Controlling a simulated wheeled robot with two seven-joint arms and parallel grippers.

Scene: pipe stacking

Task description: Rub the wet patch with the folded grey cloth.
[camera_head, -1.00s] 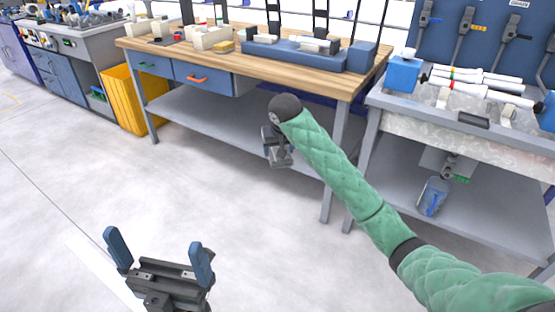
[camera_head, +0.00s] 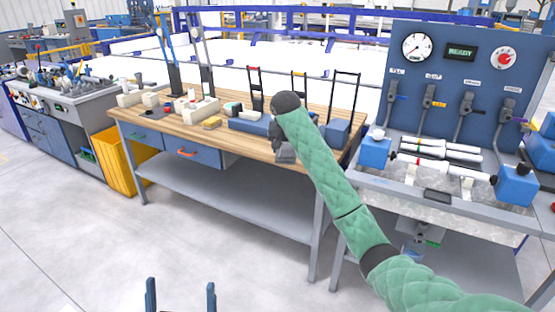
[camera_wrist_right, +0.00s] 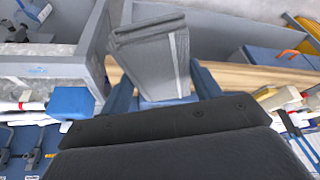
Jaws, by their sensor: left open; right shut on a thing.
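My right gripper (camera_head: 281,136) is at the end of the green-sleeved arm, in front of the wooden bench in the head view. In the right wrist view, its blue fingers (camera_wrist_right: 165,92) are shut on the folded grey cloth (camera_wrist_right: 150,58), which sticks out beyond them. In the head view the cloth shows only as a small grey shape (camera_head: 286,155), partly hidden by the gripper. My left gripper (camera_head: 181,294) is at the bottom edge, its two blue fingers apart with nothing between them. I cannot make out a wet patch in either view.
The wooden bench (camera_head: 238,140) carries blue and cream fixtures, a yellow sponge-like block (camera_head: 212,122) and upright racks. At right stands a grey test station (camera_head: 400,185) with white pipes, blue blocks and a gauge panel (camera_head: 460,75). A yellow bin (camera_head: 115,160) is left. Front floor is clear.

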